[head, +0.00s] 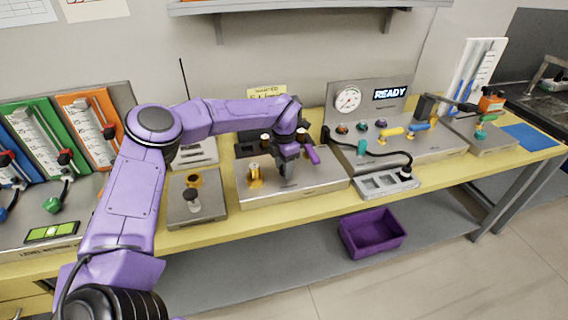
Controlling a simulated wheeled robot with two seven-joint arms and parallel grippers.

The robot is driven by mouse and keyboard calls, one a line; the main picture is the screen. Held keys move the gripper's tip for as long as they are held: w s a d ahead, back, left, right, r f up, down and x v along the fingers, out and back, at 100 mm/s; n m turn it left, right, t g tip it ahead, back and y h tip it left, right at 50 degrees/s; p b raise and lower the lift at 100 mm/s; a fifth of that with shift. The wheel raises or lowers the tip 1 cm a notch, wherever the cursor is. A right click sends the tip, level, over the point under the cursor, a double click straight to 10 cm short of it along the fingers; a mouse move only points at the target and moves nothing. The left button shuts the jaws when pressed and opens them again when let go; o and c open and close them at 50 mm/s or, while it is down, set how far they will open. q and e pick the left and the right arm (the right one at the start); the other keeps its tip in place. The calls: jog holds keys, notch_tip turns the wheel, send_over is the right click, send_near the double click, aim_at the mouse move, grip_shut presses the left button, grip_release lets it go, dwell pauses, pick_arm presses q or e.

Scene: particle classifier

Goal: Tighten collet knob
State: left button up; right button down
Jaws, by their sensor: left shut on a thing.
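My left arm reaches across from the left, and its purple and dark gripper (287,168) points down over the front top of the steel box (318,183) in the middle of the bench. Its fingers are shut on a small part there, which I take to be the collet knob; the fingers hide most of it. A gold fitting with a pale top (254,174) stands on the same box, left of the gripper and apart from it. My right gripper is not in view.
A grey block with a dark-topped knob (192,200) stands left of the box. A gauge panel (347,98) reading READY, with coloured handles, stands to the right, and a black cable (375,154) runs in front of it. A purple bin (372,235) sits on the lower shelf.

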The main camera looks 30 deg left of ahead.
pick_arm(q)
jog(key=shift+a+m+p, duration=0.1)
jog(key=shift+m+p, duration=0.35)
jog(key=shift+m, duration=1.55)
jog(key=o, duration=1.1)
jog(key=shift+r, duration=0.15)
notch_tip(320, 180, up, 10)
jog(key=shift+r+b, duration=0.15)
jog(key=shift+b, duration=0.65)
